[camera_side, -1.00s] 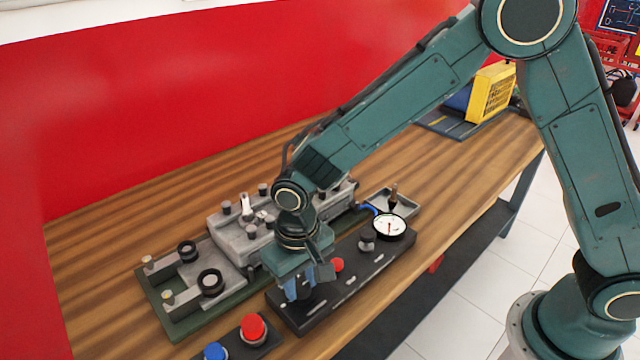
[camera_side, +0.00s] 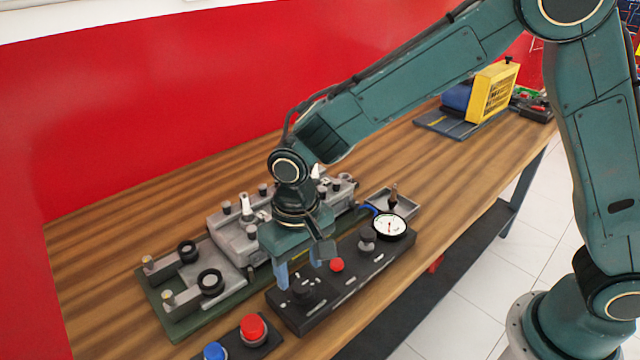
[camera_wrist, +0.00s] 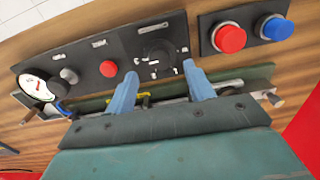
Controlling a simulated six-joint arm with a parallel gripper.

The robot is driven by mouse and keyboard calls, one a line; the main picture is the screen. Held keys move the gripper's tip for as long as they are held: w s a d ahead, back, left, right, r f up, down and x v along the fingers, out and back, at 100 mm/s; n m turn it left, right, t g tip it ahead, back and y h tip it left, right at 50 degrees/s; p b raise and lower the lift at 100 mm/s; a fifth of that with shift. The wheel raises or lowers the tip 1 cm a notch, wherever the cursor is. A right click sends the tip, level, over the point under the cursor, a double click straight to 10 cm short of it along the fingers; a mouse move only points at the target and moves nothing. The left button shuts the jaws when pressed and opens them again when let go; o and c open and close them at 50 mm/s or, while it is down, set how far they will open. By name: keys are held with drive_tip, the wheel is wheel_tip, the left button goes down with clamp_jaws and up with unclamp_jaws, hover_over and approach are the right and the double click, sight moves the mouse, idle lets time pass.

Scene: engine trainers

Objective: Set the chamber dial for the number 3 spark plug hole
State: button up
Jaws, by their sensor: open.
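The chamber dial is a black round knob (camera_side: 303,290) at the left end of a black control panel (camera_side: 349,292). It also shows in the wrist view (camera_wrist: 158,55), with small white marks around it that are too small to read. I cannot tell which number it points at. My gripper (camera_side: 302,273) is open and empty, its blue fingers above and just behind the dial. In the wrist view my gripper (camera_wrist: 160,76) has its fingertips either side of the dial's lower edge, apart from it. The grey cylinder head (camera_side: 230,233) is partly hidden behind my wrist.
The panel also carries a red button (camera_side: 337,265), a grey knob (camera_side: 367,240) and a white gauge (camera_side: 389,226). A separate box has a red button (camera_side: 253,328) and a blue button (camera_side: 215,351). A small tray (camera_side: 405,201) stands behind the gauge.

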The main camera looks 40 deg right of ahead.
sight(304, 284)
wheel_tip(304, 284, up, 10)
drive_tip(key=shift+f, duration=0.25)
drive_tip(key=shift+d, duration=0.1)
idle(0.4)
drive_tip(key=s+d+r+t, duration=0.1)
drive_tip(key=s+d+r, duration=0.25)
drive_tip(key=d, duration=0.35)
drive_tip(key=s+d+r+t, duration=0.1)
drive_tip(key=s+d+r, duration=0.2)
drive_tip(key=d+r, duration=0.3)
drive_tip(key=s+d+t, duration=0.3)
drive_tip(key=s+d, duration=0.6)
drive_tip(key=s, duration=0.3)
drive_tip(key=shift+s+d+f+t, duration=0.25)
drive_tip(key=shift+d+f+t, duration=0.05)
drive_tip(key=shift+d+f, duration=0.15)
